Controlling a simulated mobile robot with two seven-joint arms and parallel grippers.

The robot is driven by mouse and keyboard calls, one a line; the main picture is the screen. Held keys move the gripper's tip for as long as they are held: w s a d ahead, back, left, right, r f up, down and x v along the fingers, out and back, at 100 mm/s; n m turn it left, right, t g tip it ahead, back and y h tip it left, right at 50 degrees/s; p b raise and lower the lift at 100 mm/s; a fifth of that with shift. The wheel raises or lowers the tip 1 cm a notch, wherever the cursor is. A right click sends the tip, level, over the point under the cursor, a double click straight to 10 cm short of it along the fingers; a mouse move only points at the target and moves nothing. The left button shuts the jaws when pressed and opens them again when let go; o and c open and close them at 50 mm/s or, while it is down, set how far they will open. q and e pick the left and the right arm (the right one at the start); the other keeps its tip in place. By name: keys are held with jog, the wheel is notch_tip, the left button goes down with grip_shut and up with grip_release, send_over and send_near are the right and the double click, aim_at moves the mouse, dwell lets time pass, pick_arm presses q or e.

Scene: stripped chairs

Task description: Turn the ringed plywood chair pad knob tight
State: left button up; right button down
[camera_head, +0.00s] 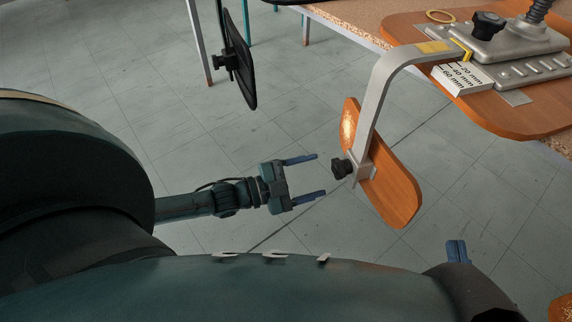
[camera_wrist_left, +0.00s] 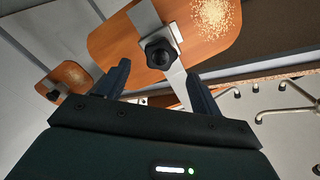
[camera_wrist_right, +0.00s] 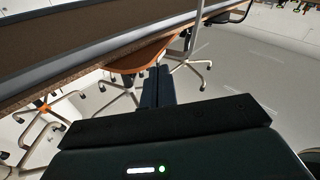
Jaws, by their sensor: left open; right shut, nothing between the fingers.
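The black knob (camera_head: 342,168) sits on the bracket of an orange-brown plywood pad (camera_head: 398,193) with a pale speckled patch. A grey metal arm (camera_head: 375,90) joins this pad to the plywood seat (camera_head: 400,25), where a thin yellowish ring (camera_head: 440,16) lies. My left gripper (camera_head: 321,175) is open, its fingertips pointing at the knob from the left, a little short of it. In the left wrist view the lobed knob (camera_wrist_left: 160,53) lies between and beyond the fingertips (camera_wrist_left: 158,70). My right gripper (camera_head: 456,252) is shut and empty, low and apart from the pad; its fingers (camera_wrist_right: 158,72) are together.
A second black knob (camera_head: 488,25) tops the metal seat mechanism, beside a block marked 20, 40 and 60 mm (camera_head: 466,78). A black pad (camera_head: 236,65) with its own knob hangs at upper left. Another plywood pad (camera_wrist_left: 65,82) shows in the left wrist view.

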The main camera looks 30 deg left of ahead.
pick_arm(q)
jog(key=p+v, duration=0.1)
jog(key=v, duration=0.5)
jog(key=shift+s+a, duration=0.2)
jog(key=shift+s, duration=0.05)
pick_arm(e)
jog(key=shift+w+d+f+m+g+h, duration=0.15)
jog(key=shift+d+f+m+g+h, duration=0.25)
jog(key=shift+h, duration=0.3)
jog(key=shift+r, duration=0.1)
